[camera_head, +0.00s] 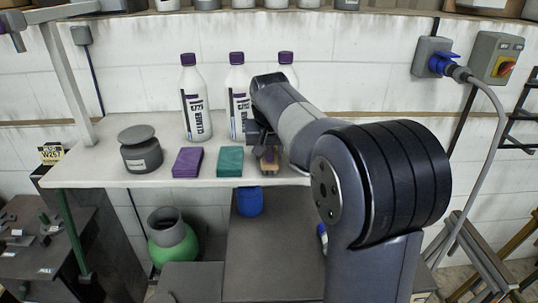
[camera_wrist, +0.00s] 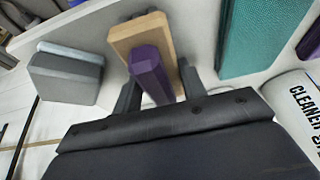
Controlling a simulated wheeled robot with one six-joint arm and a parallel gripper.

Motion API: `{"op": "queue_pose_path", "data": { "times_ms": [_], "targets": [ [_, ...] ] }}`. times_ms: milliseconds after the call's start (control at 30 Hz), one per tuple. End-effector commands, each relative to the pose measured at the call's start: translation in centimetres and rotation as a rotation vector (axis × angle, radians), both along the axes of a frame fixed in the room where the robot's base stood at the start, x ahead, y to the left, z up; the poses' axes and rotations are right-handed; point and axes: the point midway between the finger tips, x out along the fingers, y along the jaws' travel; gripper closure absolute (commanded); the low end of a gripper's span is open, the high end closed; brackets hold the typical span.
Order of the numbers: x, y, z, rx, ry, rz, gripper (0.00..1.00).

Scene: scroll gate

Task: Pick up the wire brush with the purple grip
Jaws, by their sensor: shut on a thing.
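The wire brush shows in the wrist view with a purple grip (camera_wrist: 150,72) on a pale wooden block (camera_wrist: 126,36). Its bristles are hidden. My gripper (camera_wrist: 158,80) is shut on the purple grip, one finger on each side. In the head view the brush's wooden block (camera_head: 270,167) shows below my gripper (camera_head: 267,152), near the front edge of the white shelf (camera_head: 110,175). I cannot tell whether the brush touches the shelf.
A teal sponge-like block (camera_head: 230,161) and a purple one (camera_head: 187,162) lie left of the brush. A dark lidded jar (camera_head: 141,155) stands farther left. White bottles (camera_head: 196,100) stand behind. A grey block (camera_wrist: 62,78) shows on the brush's other side in the wrist view.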

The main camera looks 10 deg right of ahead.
Motion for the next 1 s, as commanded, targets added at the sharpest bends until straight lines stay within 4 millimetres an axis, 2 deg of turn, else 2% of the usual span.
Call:
{"op": "queue_pose_path", "data": {
  "times_ms": [167, 500, 633, 800, 1000],
  "targets": [
    [0.1, 0.0, 0.9, 0.000, -0.003, 0.000, 0.86],
    [0.1, 0.0, 7.0, 0.000, -0.005, -0.001, 0.86],
    [0.1, 0.0, 8.8, 0.001, -0.003, -0.001, 0.86],
    [0.0, 0.0, 9.9, 0.000, 0.000, 0.000, 0.86],
    [0.0, 0.0, 10.0, 0.000, 0.000, 0.000, 0.86]
  ]
}}
